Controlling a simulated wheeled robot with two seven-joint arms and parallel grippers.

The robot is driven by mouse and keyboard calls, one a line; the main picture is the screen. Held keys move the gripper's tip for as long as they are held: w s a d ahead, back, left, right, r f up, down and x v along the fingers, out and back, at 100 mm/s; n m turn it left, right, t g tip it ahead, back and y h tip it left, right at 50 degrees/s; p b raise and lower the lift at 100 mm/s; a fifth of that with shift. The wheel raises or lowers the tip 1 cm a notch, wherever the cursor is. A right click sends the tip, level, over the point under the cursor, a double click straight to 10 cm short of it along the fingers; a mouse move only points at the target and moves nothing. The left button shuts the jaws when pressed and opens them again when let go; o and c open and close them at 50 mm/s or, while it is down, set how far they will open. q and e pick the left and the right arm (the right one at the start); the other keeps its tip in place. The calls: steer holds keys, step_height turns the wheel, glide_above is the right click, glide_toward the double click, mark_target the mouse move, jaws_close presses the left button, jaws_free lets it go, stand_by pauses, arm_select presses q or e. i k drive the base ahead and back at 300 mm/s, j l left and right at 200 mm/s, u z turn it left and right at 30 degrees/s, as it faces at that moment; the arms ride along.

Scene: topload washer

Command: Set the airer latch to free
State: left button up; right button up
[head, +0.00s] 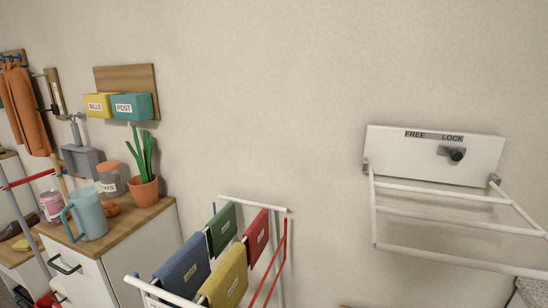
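The wall-mounted airer's white plate (400,158) is on the wall at the right. It carries the printed labels FREE (414,134) and LOCK (452,138). The latch, a dark knob (456,155) on a small grey slide, sits below LOCK, to the right of FREE. The airer's white rail frame (440,220) is hinged at the plate's lower corners and sticks out from the wall, running off the right edge. Neither of my grippers is in view.
A floor rack (253,209) with several coloured cloths stands at bottom centre. A wooden-topped cabinet (140,215) at the left holds a blue jug (90,215) and a potted plant (143,190). Yellow and teal wall boxes (131,106) hang above. The wall between is bare.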

mark_target(456, 153)
steer(key=k+j+z, duration=0.15)
steer(key=j, duration=0.25)
steer(key=k+j+z, duration=0.15)
steer(key=j, duration=0.25)
steer(key=k+j+z, duration=0.15)
steer(key=j, duration=0.25)
